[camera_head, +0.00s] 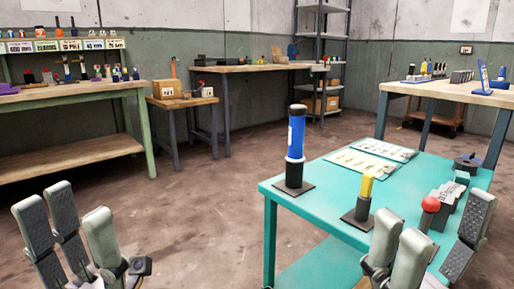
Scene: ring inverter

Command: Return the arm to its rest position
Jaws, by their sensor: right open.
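My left gripper (75,212) is at the lower left, with its grey fingers apart and nothing between them. It is over the floor, clear of the teal table. My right gripper (438,222) is at the lower right, in front of the right part of the teal table (321,215). Its fingers are spread wide. A red ball on a dark stem (430,204) shows between those fingers in the picture; I cannot tell how near it is. The palms and most of both arms are out of view.
A tall blue cylinder (296,137) stands upright on a black base, left on the teal table. A yellow-topped piece (366,187) stands nearer the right gripper. Printed sheets (360,162) lie behind. A grey block (447,205) is at the right. The floor (200,220) between the grippers is clear.

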